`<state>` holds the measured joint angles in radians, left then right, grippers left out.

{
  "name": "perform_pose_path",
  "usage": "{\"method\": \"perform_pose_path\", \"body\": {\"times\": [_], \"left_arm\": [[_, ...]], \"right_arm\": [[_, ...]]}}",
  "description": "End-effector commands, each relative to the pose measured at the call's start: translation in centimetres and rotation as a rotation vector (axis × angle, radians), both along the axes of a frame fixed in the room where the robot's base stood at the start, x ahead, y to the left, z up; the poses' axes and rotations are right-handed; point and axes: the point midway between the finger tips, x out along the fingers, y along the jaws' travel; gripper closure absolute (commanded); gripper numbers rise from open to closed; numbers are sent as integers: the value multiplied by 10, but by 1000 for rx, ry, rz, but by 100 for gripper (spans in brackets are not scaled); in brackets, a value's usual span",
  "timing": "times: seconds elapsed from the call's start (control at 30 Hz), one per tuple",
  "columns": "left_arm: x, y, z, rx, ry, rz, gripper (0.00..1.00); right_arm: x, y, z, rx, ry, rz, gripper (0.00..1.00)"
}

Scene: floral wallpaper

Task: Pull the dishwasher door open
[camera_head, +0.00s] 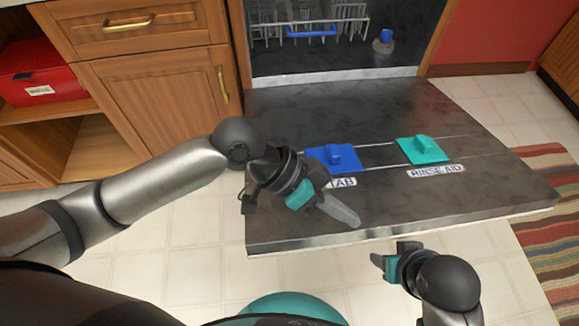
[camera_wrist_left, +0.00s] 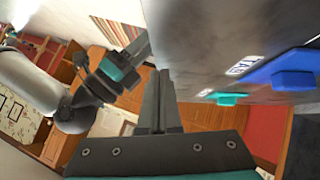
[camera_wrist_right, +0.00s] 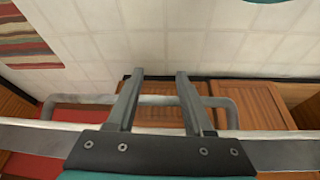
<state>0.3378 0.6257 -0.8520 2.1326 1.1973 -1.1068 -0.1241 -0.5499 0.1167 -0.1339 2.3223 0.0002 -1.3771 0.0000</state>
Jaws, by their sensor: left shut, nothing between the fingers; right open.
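The dishwasher door (camera_head: 480,175) lies lowered, roughly flat, its dark inner face up with blue and teal dispenser lids. My left gripper (camera_head: 350,220) is over its left part, shut and empty; whether it touches the door is unclear. In the left wrist view, its closed fingers (camera_wrist_left: 158,100) are beside the door's inner face (camera_wrist_left: 200,40). My right gripper (camera_head: 390,257) is just outside the door's front edge. In the right wrist view, its fingers (camera_wrist_right: 161,76) are open, with the grey door handle (camera_wrist_right: 75,99) running across behind them. The head view hides the handle.
The dishwasher's open tub (camera_head: 345,50) shows a rack and a blue item inside. Wooden cabinets (camera_head: 155,95) stand left of it, with a red box (camera_head: 40,75) on an open shelf. A striped rug (camera_head: 555,220) lies on the right. Tiled floor is clear in front.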

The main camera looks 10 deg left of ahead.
Motion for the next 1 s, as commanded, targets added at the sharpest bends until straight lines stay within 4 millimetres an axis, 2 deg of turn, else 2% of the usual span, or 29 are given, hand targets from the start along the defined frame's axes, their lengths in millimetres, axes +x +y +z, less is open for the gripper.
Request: {"method": "perform_pose_path", "body": {"times": [0.27, 0.7, 1.0], "left_arm": [[2, 29, 27, 2, -1, 2, 100], [5, 80, 69, 3, 0, 2, 100], [7, 103, 88, 2, -1, 2, 100]], "right_arm": [[-2, 0, -31, -6, 49, 1, 48], [-20, -3, -82, -17, 127, 3, 48], [-32, -5, -103, -22, 157, 4, 48]]}}
